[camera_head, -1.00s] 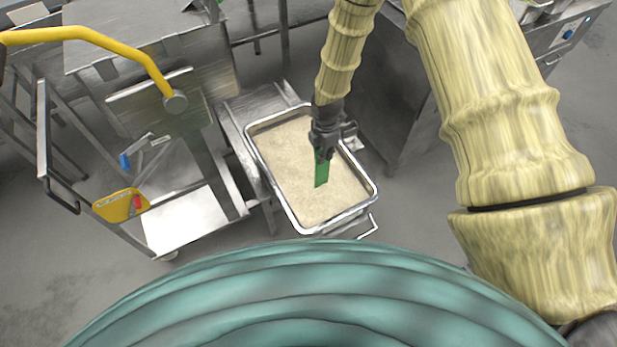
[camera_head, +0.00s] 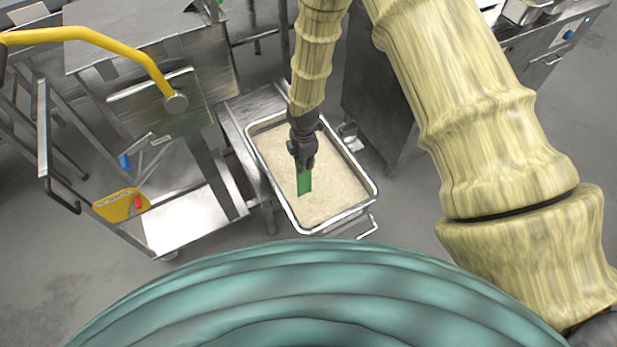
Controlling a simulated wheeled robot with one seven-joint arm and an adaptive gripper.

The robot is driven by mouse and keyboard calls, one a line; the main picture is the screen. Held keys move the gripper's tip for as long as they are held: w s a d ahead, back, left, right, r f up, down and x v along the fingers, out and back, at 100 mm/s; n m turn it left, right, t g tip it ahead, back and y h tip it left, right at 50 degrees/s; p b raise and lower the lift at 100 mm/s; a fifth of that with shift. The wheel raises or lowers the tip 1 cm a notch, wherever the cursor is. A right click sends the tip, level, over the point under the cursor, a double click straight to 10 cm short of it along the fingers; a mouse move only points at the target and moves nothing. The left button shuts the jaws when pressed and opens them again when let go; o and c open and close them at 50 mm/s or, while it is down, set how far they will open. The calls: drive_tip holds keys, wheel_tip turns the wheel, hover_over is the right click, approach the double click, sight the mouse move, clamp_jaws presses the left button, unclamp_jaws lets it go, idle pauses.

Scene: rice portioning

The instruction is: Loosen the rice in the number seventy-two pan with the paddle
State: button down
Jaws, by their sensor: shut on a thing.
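A deep steel pan (camera_head: 368,178) full of pale rice (camera_head: 335,185) stands on a steel stand in the middle of the view. No number can be read on it. My gripper (camera_head: 303,162) is over the pan and shut on the green paddle (camera_head: 305,182). The paddle points down, its lower end at the rice near the middle of the pan. I cannot tell how deep its tip is. My gripper and forearm hide the far part of the rice.
A steel cart (camera_head: 190,218) with a yellow-handled machine (camera_head: 130,55) stands left of the pan. A yellow board (camera_head: 121,205) hangs on the cart. A steel cabinet (camera_head: 385,110) is behind to the right. Grey floor (camera_head: 410,220) is open right of the pan.

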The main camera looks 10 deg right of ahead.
drive_tip(key=s+d, duration=0.1)
drive_tip(key=d, duration=0.6)
drive_tip(key=shift+s+p, duration=0.4)
drive_tip(key=shift+p, duration=0.05)
idle(0.3)
wheel_tip(320, 180, up, 16)
drive_tip(key=p, duration=1)
drive_tip(key=shift+f, duration=0.15)
idle(0.5)
drive_tip(key=shift+f, duration=0.1)
idle(0.4)
